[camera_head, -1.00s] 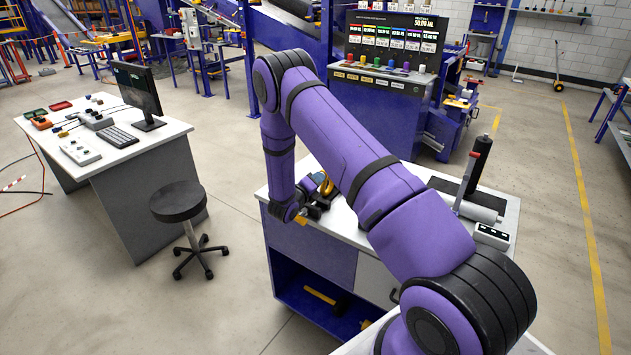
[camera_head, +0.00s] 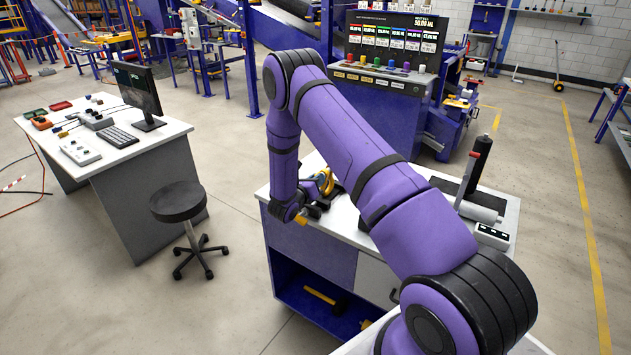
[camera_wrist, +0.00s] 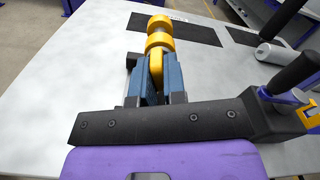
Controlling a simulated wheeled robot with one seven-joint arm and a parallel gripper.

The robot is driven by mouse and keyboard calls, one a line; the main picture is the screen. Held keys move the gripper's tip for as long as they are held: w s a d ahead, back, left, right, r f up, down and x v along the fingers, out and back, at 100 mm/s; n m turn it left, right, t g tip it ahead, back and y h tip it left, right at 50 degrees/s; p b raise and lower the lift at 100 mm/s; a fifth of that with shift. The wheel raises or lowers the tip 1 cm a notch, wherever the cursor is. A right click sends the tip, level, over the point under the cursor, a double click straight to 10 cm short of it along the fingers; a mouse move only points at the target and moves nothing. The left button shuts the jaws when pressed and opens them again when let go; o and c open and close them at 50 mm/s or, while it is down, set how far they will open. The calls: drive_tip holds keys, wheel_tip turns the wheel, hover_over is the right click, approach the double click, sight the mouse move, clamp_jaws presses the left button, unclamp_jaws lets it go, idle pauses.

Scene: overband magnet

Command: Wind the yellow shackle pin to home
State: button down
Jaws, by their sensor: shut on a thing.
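The yellow shackle pin (camera_wrist: 159,36) shows in the wrist view, with a rounded, ringed yellow end beyond my fingers and a flat yellow part running back between them. My gripper (camera_wrist: 157,68) is shut on that flat part, a blue-grey finger on each side. In the head view yellow parts (camera_head: 325,182) show on the workbench beside my wrist, partly hidden by my arm. The rest of the shackle and the pin's thread cannot be made out.
The pale workbench top (camera_wrist: 95,55) is clear to the left. Dark mats (camera_wrist: 178,29) lie behind the pin. A black-handled upright tool (camera_head: 478,165) and a grey roller (camera_head: 478,210) stand to the right. A stool (camera_head: 178,203) is left of the bench.

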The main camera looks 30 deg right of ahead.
drive_tip(key=shift+m, duration=0.4)
drive_tip(key=m, duration=0.3)
drive_tip(key=shift+m, duration=0.4)
drive_tip(key=shift+s+d+f, duration=0.1)
drive_tip(key=shift+f, duration=0.15)
drive_tip(key=shift+m, duration=0.3)
drive_tip(key=shift+r, duration=0.2)
drive_tip(key=c, duration=1.1)
unclamp_jaws()
drive_tip(key=shift+r, duration=0.1)
